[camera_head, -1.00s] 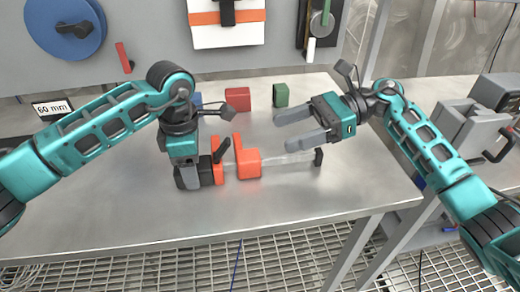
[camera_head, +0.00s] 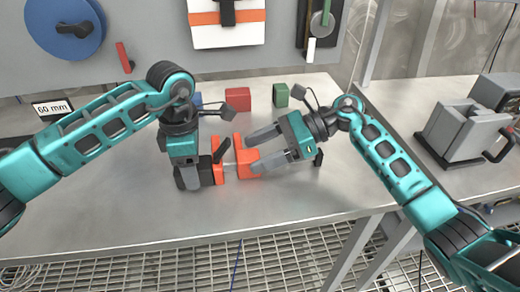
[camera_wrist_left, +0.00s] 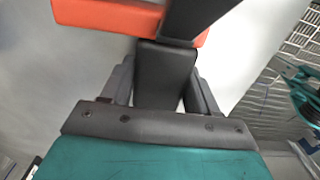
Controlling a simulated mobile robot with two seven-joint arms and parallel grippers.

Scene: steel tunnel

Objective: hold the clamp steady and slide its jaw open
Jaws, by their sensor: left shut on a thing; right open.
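The clamp lies on the bench, with an orange fixed jaw (camera_head: 218,170) at its left and an orange sliding jaw (camera_head: 240,157) a small gap to the right. Its bar runs right to a black end stop (camera_head: 319,158), mostly hidden by my right gripper. My left gripper (camera_head: 190,180) is shut on the clamp's black handle; the left wrist view shows the handle (camera_wrist_left: 165,75) between the fingers, below the orange jaw (camera_wrist_left: 110,15). My right gripper (camera_head: 256,152) is open, its fingertips at the sliding jaw, partly covering it. I cannot tell whether they touch it.
A red block (camera_head: 237,97) and a green block (camera_head: 281,95) stand behind the clamp, with a blue block (camera_head: 197,100) partly hidden. A "60 mm" sign (camera_head: 52,108) is at the left. A grey vise (camera_head: 465,132) stands on the right-hand bench. The bench front is clear.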

